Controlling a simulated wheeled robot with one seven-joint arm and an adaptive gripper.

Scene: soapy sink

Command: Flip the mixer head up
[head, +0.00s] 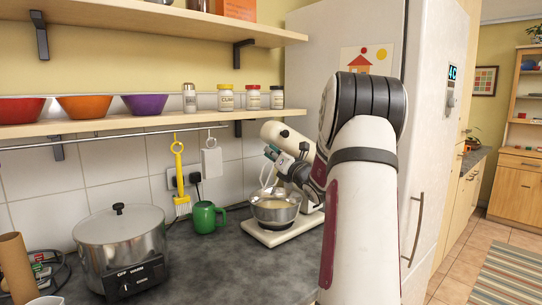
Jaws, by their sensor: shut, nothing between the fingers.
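A cream stand mixer stands on the dark counter, with its head (284,133) slanting upward to the left. Its steel bowl (275,209) sits on the cream base (273,236) and holds something pale. A pale beater (266,178) shows above the bowl. My gripper (270,153) is shut and empty, just below the front end of the mixer head. I cannot tell whether it touches the head. My arm hides the mixer's right side and column.
A green mug (207,217) stands left of the mixer, and a steel pot (119,245) farther left. A shelf (85,127) with bowls and jars runs above. A yellow brush (180,180) hangs from the rail. The fridge (425,150) stands close behind my arm.

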